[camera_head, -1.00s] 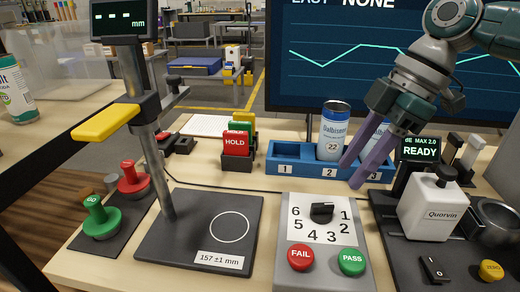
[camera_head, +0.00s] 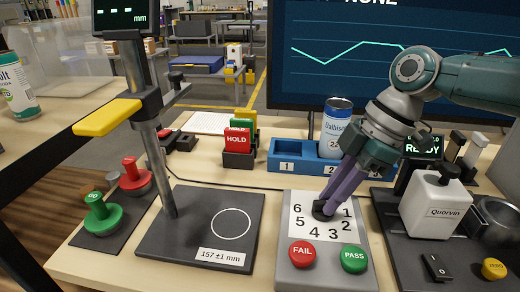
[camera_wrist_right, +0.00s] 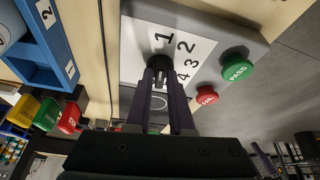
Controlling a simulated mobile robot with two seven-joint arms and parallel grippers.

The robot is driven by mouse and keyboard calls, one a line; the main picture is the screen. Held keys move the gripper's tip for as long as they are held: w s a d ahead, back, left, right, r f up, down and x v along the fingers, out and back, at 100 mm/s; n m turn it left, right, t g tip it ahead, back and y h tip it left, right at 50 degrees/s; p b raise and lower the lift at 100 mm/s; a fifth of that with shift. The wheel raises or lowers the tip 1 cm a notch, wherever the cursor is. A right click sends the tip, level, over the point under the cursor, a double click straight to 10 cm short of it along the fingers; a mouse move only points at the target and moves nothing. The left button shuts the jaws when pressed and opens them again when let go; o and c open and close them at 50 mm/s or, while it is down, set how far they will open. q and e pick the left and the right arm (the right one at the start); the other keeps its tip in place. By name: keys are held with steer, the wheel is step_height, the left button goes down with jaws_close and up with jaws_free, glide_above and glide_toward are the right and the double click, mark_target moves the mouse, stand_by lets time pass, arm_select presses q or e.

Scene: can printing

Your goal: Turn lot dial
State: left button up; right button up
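The lot dial (camera_head: 321,211) is a black knob on a grey box with a white plate (camera_head: 299,232) numbered 1 to 6. My right gripper (camera_head: 325,204) reaches down over it from the upper right, its purple fingers on either side of the knob. In the right wrist view the fingertips (camera_wrist_right: 160,68) sit close against the dial, with the knob filling the gap between them. The fingers look shut on the knob. They cover most of it, so its pointer direction cannot be read. My left gripper is not in view.
Red FAIL (camera_head: 302,254) and green PASS (camera_head: 354,259) buttons sit just in front of the plate. A blue rack (camera_head: 287,165) with a can (camera_head: 334,131) stands behind. A height gauge (camera_head: 160,165) is left; a white Quorvin unit (camera_head: 432,207) is right.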

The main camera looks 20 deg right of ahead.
jaws_close()
